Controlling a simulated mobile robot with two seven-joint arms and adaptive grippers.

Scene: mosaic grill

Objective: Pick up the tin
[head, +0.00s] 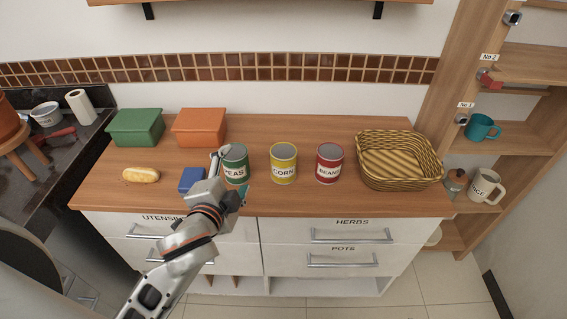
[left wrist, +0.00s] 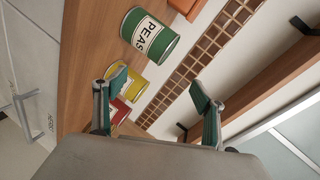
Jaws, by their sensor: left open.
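Three open-topped tins stand in a row on the wooden counter: the green PEAS tin (head: 236,161), the yellow CORN tin (head: 283,161) and the red BEANS tin (head: 329,162). My left gripper (head: 231,175) is open and empty at the PEAS tin's front left, partly covering it in the head view. In the left wrist view the PEAS tin (left wrist: 150,38) lies ahead of the open fingers (left wrist: 160,92). The CORN tin (left wrist: 131,77) and BEANS tin (left wrist: 120,110) show partly behind the left finger. I cannot tell whether a finger touches the PEAS tin. My right gripper is not in view.
A blue box (head: 191,179) and a bread roll (head: 141,175) lie left of my gripper. A green box (head: 136,126) and an orange box (head: 199,126) stand behind. A wicker basket (head: 399,178) stands right of the tins. Bare counter (head: 300,197) lies in front of the tins.

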